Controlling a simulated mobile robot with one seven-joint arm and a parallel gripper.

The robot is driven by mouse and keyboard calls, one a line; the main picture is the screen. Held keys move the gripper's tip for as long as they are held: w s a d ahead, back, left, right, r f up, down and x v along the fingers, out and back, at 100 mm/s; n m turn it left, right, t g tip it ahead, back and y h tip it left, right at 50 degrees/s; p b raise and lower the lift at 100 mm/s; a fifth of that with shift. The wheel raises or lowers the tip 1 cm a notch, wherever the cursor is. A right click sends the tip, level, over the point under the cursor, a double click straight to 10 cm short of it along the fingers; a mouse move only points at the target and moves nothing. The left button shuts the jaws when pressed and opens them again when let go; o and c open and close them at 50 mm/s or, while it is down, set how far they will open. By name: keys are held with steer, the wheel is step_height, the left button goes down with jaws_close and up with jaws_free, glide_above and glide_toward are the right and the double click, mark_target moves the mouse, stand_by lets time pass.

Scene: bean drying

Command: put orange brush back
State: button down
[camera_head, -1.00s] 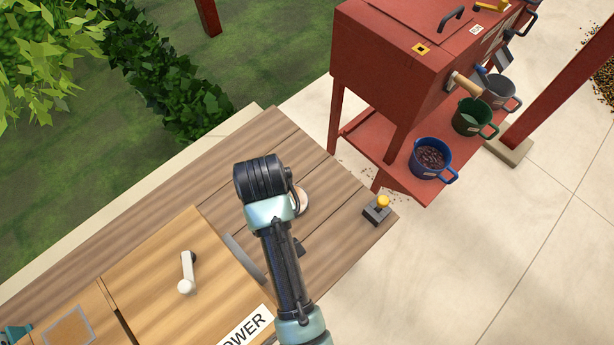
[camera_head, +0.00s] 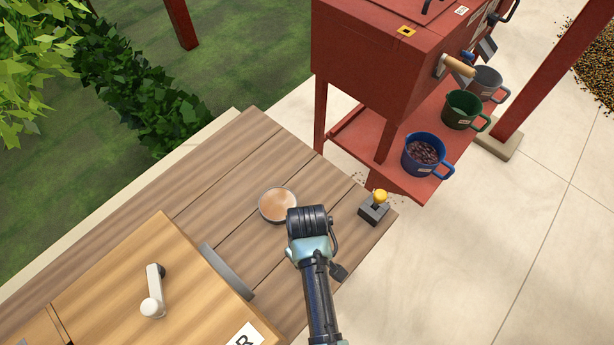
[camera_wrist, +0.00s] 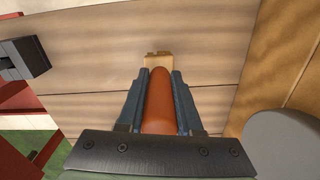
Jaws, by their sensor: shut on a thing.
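In the wrist view my gripper (camera_wrist: 158,76) is shut on the orange brush (camera_wrist: 159,106). The brush's orange handle lies between the two dark fingers, and its tan head (camera_wrist: 157,60) sticks out past the fingertips over wooden planks. I cannot tell whether the head touches the planks. In the head view my arm hides the gripper and the brush, above the right part of the wooden table (camera_head: 215,180).
A round shallow dish (camera_head: 277,205) sits left of my wrist. A dark box with a yellow knob (camera_head: 375,207) stands at the table's right corner. A wooden box with a white handle (camera_head: 153,290) is at lower left. Blue (camera_head: 425,155) and green (camera_head: 465,110) mugs stand on the red machine's shelf.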

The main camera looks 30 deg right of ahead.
steer(key=shift+f, duration=1.05)
steer(key=shift+f, duration=0.1)
steer(key=c, duration=0.6)
jaws_free()
step_height(320, 180, up, 12)
steer(key=shift+r+p, duration=0.15)
steer(key=shift+p, duration=0.5)
